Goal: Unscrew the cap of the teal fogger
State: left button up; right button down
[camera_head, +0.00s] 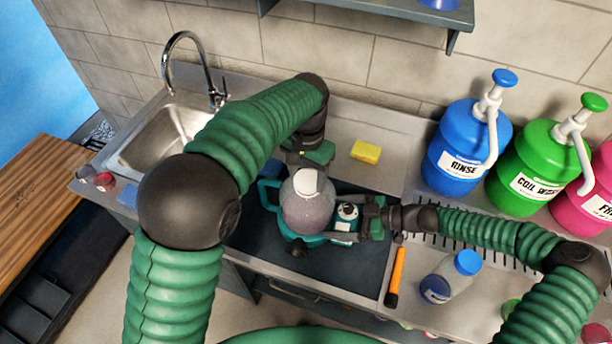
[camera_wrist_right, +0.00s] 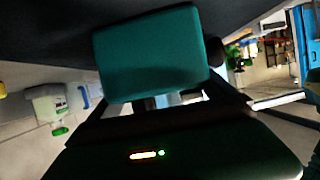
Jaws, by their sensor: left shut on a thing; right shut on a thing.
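The teal fogger (camera_head: 306,213) stands on the dark mat in the middle of the head view, with a cloudy round tank, a teal base and a teal handle on its left. Its white cap (camera_head: 308,181) is on top of the tank. My left gripper (camera_head: 309,168) comes down from behind and is shut at the cap; its fingertips are partly hidden. My right gripper (camera_head: 346,224) is shut on the fogger's teal side part, at the right of the tank. In the right wrist view a teal block of the fogger (camera_wrist_right: 150,52) fills the space before the gripper.
A sink (camera_head: 160,140) with a tap is at the back left. A yellow sponge (camera_head: 366,151) lies behind the fogger. An orange-handled tool (camera_head: 395,277) and a blue-capped bottle (camera_head: 450,276) are at the right front. Large blue (camera_head: 465,150), green and pink pump jugs stand at right.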

aim_at(307, 179)
pick_arm(q)
jog(key=shift+r, duration=0.8)
jog(key=shift+r, duration=2)
